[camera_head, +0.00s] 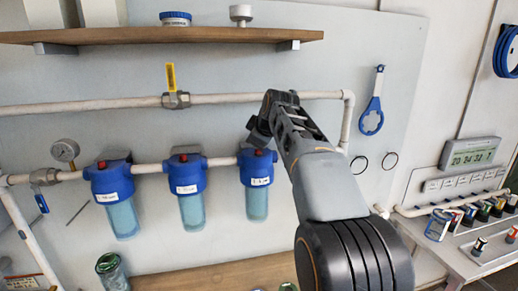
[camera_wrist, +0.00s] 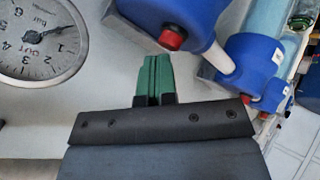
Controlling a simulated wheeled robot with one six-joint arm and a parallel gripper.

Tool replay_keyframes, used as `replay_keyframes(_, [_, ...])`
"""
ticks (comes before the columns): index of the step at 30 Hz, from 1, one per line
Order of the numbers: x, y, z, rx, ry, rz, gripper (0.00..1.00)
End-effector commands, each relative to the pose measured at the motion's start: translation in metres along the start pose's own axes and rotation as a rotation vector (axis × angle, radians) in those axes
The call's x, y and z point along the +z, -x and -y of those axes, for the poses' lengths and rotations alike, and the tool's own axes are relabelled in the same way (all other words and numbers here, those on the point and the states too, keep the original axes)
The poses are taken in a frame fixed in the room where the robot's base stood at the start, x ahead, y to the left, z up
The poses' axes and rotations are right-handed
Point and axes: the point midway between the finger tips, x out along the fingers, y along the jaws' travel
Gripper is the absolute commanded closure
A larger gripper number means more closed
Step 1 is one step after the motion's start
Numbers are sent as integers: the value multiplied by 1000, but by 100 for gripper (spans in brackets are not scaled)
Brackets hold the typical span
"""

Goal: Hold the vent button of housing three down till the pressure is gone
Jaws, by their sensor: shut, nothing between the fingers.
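Three blue filter housings hang on the white pipe, each with a red vent button on its cap. I take the rightmost as housing three (camera_head: 254,170); its label is too small to read surely. Its red button (camera_head: 259,152) shows just below my gripper (camera_head: 257,136). In the wrist view, my gripper (camera_wrist: 153,58) is shut and empty, its green fingertips together. The nearest blue housing's red button (camera_wrist: 172,37) is just right of the fingertips, with a visible gap in the picture. A pressure gauge (camera_wrist: 38,40) marked OUT shows left; I cannot read its value surely.
The other housings (camera_head: 188,174) (camera_head: 108,181) stand to the left. A pipe with a yellow-handled valve (camera_head: 171,78) runs above, below a wooden shelf (camera_head: 160,35). Another gauge (camera_head: 65,150) is far left. A blue wrench (camera_head: 372,115) hangs right of my arm.

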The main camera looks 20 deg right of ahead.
Motion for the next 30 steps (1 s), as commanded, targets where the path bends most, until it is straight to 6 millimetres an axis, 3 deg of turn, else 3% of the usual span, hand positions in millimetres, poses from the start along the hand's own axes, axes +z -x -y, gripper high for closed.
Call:
replay_keyframes(20, [-9, 11, -9, 0, 0, 0, 100])
replay_keyframes(30, [-24, 32, -24, 2, 0, -1, 100])
